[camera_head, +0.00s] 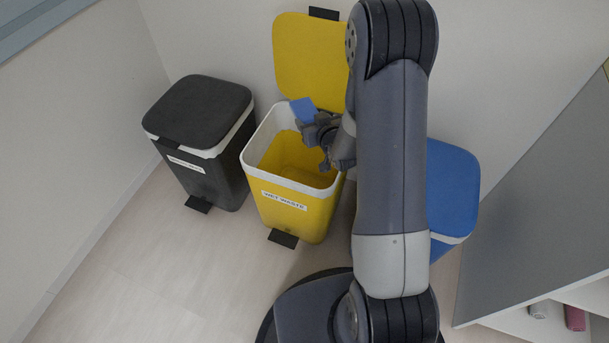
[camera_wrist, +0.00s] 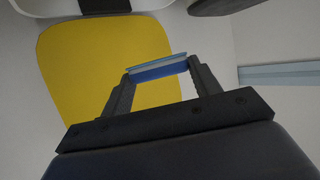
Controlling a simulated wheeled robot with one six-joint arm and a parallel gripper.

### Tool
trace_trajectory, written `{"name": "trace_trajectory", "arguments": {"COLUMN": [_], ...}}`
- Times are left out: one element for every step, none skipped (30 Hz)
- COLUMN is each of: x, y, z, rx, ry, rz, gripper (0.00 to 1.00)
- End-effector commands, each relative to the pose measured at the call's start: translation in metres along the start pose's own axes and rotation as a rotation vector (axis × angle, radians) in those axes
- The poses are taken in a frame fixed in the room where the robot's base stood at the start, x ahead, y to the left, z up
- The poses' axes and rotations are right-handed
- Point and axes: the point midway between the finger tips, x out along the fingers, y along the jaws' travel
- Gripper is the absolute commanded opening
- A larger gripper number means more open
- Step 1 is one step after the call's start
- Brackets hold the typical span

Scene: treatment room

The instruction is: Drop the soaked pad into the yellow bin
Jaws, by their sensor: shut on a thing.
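The yellow bin (camera_head: 278,207) stands in the middle, labelled "WET WASTE", with its yellow lid (camera_head: 308,55) raised open against the wall. The lid also shows in the wrist view (camera_wrist: 90,60). A blue pad (camera_head: 303,109) is held by my gripper (camera_head: 318,128) over the back part of the bin's opening. In the wrist view the pad (camera_wrist: 158,70) spans between both fingertips of my gripper (camera_wrist: 160,73), which is shut on it. The visible inside of the bin looks empty; its right side is partly hidden by my arm.
A black bin (camera_head: 215,165) with its lid shut stands to the left. A blue bin (camera_head: 453,185) with its lid shut stands to the right, partly behind my arm. A shelf (camera_head: 555,300) holding small items is at the lower right. The floor at front left is clear.

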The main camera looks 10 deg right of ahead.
Motion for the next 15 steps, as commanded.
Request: {"name": "trace_trajectory", "arguments": {"x": [0.009, 0.012, 0.015, 0.017, 0.018, 0.020, 0.022, 0.023, 0.024, 0.024, 0.024, 0.025, 0.025, 0.026, 0.026], "y": [0.003, 0.004, 0.005, 0.006, 0.007, 0.009, 0.009, 0.010, 0.010, 0.011, 0.011, 0.011, 0.011, 0.011, 0.011], "z": [0.011, 0.013, 0.015, 0.016, 0.017, 0.017, 0.018, 0.018, 0.018, 0.019, 0.019, 0.019, 0.020, 0.021, 0.023], "rx": [-0.003, -0.005, -0.004, -0.005, -0.006, -0.007, -0.007, -0.007, -0.007, -0.007, -0.007, -0.007, -0.007, -0.007, -0.007], "ry": [0.004, 0.004, 0.003, 0.003, 0.003, 0.004, 0.004, 0.003, 0.002, 0.001, 0.001, 0.001, 0.001, 0.000, 0.000], "rz": [-0.003, -0.005, -0.007, -0.009, -0.011, -0.012, -0.013, -0.014, -0.015, -0.016, -0.016, -0.017, -0.017, -0.017, -0.017], "gripper": [0.34, 0.34, 0.34, 0.34, 0.34, 0.34, 0.34, 0.34, 0.34, 0.34, 0.34, 0.34, 0.34, 0.34, 0.34]}}
